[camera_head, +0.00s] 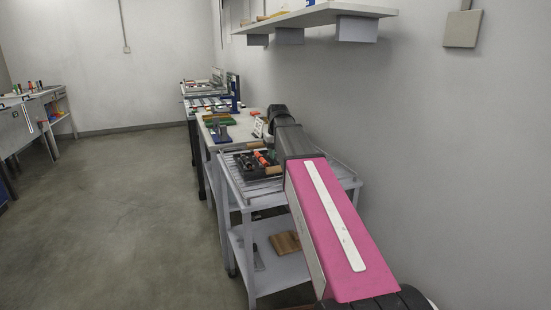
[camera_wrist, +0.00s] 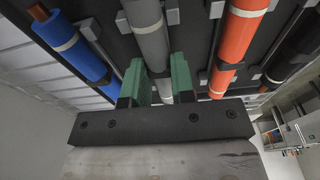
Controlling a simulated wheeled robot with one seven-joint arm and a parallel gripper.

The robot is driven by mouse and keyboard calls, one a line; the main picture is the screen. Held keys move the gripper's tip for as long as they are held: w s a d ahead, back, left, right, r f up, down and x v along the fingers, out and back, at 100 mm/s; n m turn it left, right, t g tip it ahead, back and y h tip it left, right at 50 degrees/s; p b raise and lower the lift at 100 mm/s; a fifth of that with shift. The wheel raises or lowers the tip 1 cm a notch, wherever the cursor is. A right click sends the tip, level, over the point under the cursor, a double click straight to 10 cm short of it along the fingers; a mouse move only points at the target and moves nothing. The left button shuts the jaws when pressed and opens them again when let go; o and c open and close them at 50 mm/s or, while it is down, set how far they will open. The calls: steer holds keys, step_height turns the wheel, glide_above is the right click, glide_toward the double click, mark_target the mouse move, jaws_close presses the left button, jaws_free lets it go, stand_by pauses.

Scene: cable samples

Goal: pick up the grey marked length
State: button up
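In the wrist view the grey marked length (camera_wrist: 152,45) is a grey cylinder with a pale band around it. It lies in a dark rack or tray (camera_wrist: 195,42), between a blue and an orange length. My gripper (camera_wrist: 159,72) has two green fingers that stand apart, one on each side of the grey length. I see no clear contact between the fingers and it. In the head view the dark tray (camera_head: 238,170) sits on a slatted cart, and the grey length cannot be made out there.
The slatted cart (camera_head: 262,198) stands beside the wall. A wall shelf (camera_head: 320,14) hangs above. The floor to the left is clear.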

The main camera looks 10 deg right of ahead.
steer(key=shift+r, duration=0.15)
jaws_close()
steer(key=shift+r, duration=0.55)
step_height(320, 180, up, 2)
steer(key=shift+r, duration=0.25)
steer(key=s+a+r, duration=0.7)
steer(key=a, duration=0.2)
steer(key=shift+s, duration=0.25)
